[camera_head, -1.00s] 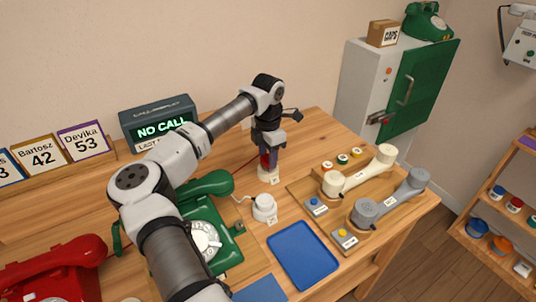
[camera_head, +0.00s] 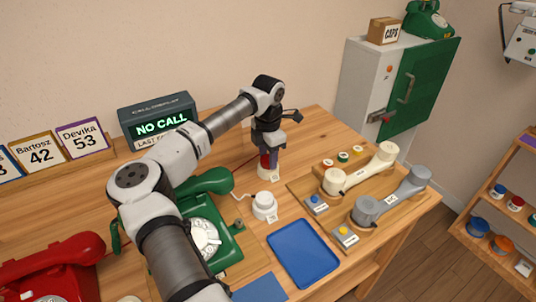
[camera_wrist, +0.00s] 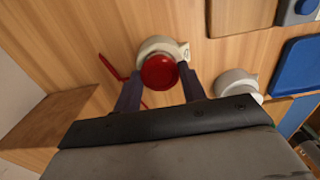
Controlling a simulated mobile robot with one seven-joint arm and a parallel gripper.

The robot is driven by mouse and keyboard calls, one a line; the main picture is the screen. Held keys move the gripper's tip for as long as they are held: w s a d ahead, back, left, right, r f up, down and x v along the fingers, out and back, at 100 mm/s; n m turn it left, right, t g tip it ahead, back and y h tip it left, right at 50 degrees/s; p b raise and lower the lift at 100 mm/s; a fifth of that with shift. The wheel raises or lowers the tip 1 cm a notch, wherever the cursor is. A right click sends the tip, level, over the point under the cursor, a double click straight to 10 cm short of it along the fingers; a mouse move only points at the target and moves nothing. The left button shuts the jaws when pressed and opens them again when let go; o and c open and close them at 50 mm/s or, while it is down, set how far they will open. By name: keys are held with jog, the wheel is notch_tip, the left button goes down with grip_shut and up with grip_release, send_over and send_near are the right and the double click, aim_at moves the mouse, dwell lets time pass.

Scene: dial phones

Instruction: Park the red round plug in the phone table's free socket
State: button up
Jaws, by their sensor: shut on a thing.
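My gripper (camera_head: 268,148) is shut on the red round plug (camera_wrist: 159,72), which shows between the two dark fingers in the wrist view. In the head view the red plug (camera_head: 265,160) is partly hidden by the fingers, just over a white socket (camera_head: 269,174) on the wooden table. The wrist view shows that white socket (camera_wrist: 158,44) behind the plug, its rim sticking out around it. I cannot tell whether the plug is seated or slightly above. A second white socket (camera_head: 264,207) nearby has a white round top and a cord toward the green phone (camera_head: 212,235).
A board with a cream handset (camera_head: 360,172) and a grey handset (camera_head: 392,197) lies to the right. A blue tray (camera_head: 303,254) is in front. The call display (camera_head: 158,124) stands behind. A red phone (camera_head: 60,270) sits at the left. A thin red cord trails from the plug.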

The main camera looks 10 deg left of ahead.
jog(key=shift+f, duration=0.15)
jog(key=o, duration=1)
jog(key=shift+c, duration=0.2)
notch_tip(320, 180, up, 14)
jog(key=b, duration=0.2)
